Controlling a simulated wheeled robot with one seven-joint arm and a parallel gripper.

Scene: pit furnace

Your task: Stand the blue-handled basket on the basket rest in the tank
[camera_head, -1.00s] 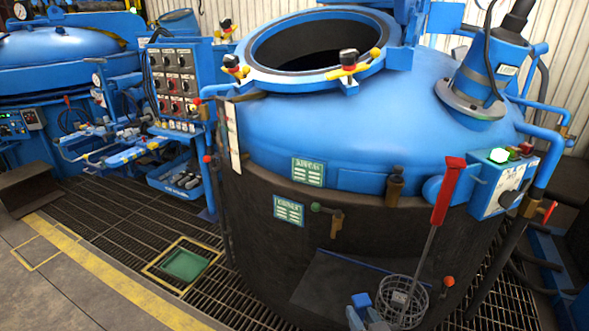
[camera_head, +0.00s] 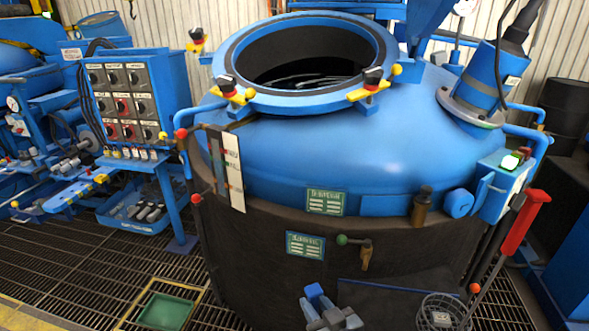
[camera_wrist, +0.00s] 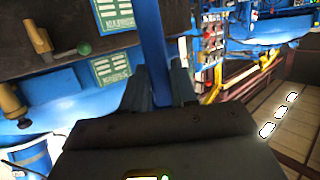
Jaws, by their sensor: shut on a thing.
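My gripper (camera_head: 332,318) is low in the head view, in front of the tank, with its fingers shut on a blue handle (camera_head: 314,292). In the wrist view, the blue handle (camera_wrist: 152,45) stands up between the fingers of my gripper (camera_wrist: 158,88). The basket under this handle is out of sight. The blue tank (camera_head: 340,150) has its round mouth open at the top, well above and behind my gripper. Some thin pale shapes (camera_head: 315,82) show inside the dark mouth; I cannot tell whether they are the basket rest.
A wire basket (camera_head: 440,318) with a red handle (camera_head: 525,222) is to the right of my gripper. A control panel (camera_head: 130,100) stands left. A green plate (camera_head: 165,312) lies in the floor grating. A valve (camera_head: 365,255) sticks out from the tank.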

